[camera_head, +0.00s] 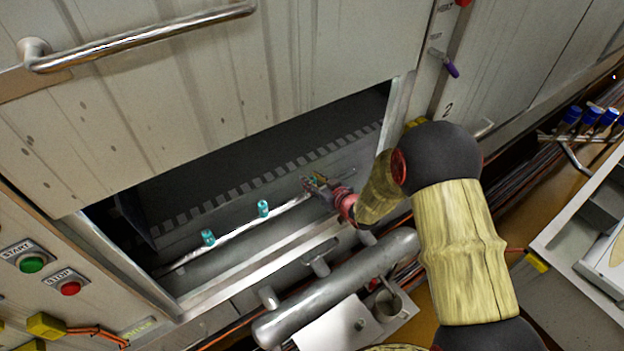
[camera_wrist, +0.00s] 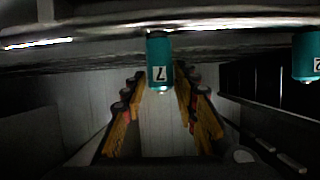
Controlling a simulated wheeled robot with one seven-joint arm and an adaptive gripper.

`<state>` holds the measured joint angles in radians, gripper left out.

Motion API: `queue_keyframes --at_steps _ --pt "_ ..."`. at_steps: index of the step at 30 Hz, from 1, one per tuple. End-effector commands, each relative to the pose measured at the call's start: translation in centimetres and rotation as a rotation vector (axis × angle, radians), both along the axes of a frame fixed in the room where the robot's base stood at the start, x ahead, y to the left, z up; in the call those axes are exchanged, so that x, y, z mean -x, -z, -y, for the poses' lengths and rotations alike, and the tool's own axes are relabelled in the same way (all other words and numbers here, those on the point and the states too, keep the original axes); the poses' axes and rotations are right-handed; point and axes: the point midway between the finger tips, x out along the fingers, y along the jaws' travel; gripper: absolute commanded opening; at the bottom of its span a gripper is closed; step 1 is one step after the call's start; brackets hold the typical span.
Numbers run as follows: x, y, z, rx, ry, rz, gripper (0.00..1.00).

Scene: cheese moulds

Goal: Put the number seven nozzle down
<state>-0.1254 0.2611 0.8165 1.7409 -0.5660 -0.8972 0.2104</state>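The number seven nozzle (camera_wrist: 160,50) is a teal cylinder with a white label marked 7. In the wrist view it hangs upright at the metal pipe (camera_wrist: 70,40), between the tips of my gripper (camera_wrist: 161,75). The two yellow-padded fingers stand apart, one on each side of it. I cannot tell whether the pads touch it. In the head view my gripper (camera_head: 316,182) is inside the dark opening, at the right part of the pipe (camera_head: 235,228), with small teal bits showing at its fingers.
Another teal nozzle (camera_wrist: 306,57), its label partly cut off, is at the right edge of the wrist view. Two teal nozzles, a left one (camera_head: 208,238) and a right one (camera_head: 263,208), stand along the pipe. The opening's right frame (camera_head: 398,110) is close to my arm.

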Motion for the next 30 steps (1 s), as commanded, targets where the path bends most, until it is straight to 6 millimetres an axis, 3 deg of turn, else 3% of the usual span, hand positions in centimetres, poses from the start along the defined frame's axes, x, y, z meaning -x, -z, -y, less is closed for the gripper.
queue_keyframes --at_steps 4,17,30 --pt "0.0 0.0 0.0 0.0 0.0 0.0 0.39" --pt "0.0 -1.0 0.0 0.0 0.0 0.0 0.39" --pt "6.8 -4.3 4.7 -0.001 0.004 0.0 0.39"
